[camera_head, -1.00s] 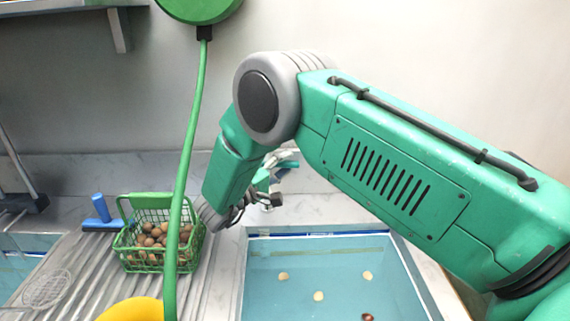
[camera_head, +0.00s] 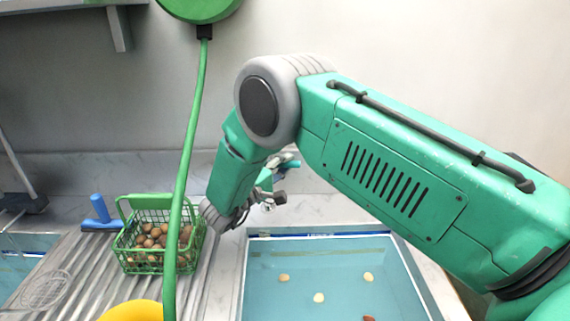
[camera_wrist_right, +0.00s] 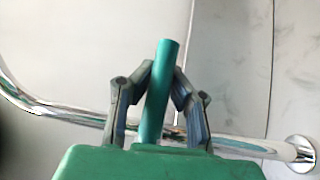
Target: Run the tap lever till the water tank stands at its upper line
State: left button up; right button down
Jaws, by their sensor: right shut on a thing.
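My right gripper (camera_wrist_right: 160,100) is shut on a teal bar, the tap lever (camera_wrist_right: 162,65), with one finger on each side in the right wrist view. A chrome tap pipe (camera_wrist_right: 45,104) runs behind the lever. The water tank (camera_head: 242,285) is the teal-walled basin at lower centre, with pale pieces and a brown one in it. I cannot make out the upper line or the water level against it. My left gripper is not in view.
A green basket of chestnuts (camera_head: 124,235) stands on the ribbed drainboard (camera_head: 85,262), with a blue-handled tool (camera_head: 99,208) beside it. A green hose (camera_head: 190,140) hangs in front of the basket. A yellow object (camera_head: 135,310) is at the bottom edge.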

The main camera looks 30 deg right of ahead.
jog(key=c, duration=1.8)
grip_release()
jog(key=shift+s+f, duration=0.25)
jog(key=o, duration=0.3)
jog(key=shift+s+r, duration=0.15)
jog(key=shift+o, duration=0.2)
jog(key=shift+s+a+r, duration=0.1)
jog(key=shift+r, duration=0.05)
jog(key=shift+a, duration=0.35)
jog(key=v, duration=0.7)
